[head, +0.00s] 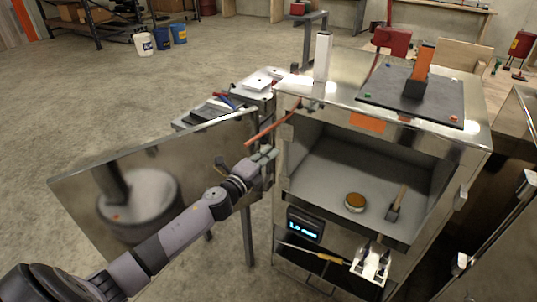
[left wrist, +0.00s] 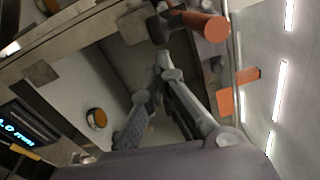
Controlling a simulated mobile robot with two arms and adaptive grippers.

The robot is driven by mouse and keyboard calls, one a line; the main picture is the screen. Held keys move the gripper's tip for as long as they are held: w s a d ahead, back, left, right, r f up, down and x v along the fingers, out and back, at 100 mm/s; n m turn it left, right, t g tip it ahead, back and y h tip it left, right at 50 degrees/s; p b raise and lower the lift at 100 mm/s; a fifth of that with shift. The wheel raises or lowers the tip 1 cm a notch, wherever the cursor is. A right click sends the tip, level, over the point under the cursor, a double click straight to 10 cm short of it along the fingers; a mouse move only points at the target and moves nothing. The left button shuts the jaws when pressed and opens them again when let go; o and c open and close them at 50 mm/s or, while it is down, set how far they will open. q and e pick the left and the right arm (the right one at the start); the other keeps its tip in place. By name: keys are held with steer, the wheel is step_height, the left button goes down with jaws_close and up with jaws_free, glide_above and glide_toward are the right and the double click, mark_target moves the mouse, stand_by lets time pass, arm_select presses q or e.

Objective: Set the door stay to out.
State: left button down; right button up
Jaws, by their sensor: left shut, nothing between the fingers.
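The door stay (head: 272,123) appears to be the thin orange-red rod at the upper left corner of the metal cabinet's opening. In the head view it slants from the frame down and left, over the open door. In the left wrist view an orange round-ended handle (left wrist: 207,26) on a dark pivot looks like the same part, close above the fingertips. The door (head: 75,185) stands swung open to the left. My left gripper (head: 268,156) is shut and empty, just below the rod by the hinge-side edge; its fingers (left wrist: 163,62) meet in the left wrist view. Contact with the rod cannot be told.
The cabinet compartment (head: 325,165) holds a round amber-topped tin (head: 355,202) and a dark brush (head: 396,208). Below are a lit display (head: 304,226) and a white bracket (head: 371,264). Side shelves with tools (head: 217,108) stand behind the door.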

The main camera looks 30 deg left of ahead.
arm_select(q)
steer(key=a+h+b, duration=0.1)
steer(key=a+m+b, duration=0.1)
steer(key=a, duration=0.1)
steer(key=a+h+b, duration=0.1)
steer(key=a, duration=0.1)
steer(key=shift+w+a+m+h, duration=0.2)
steer(key=shift+w+m+h, duration=0.05)
steer(key=shift+m+h, duration=0.05)
steer(key=shift+r, duration=0.1)
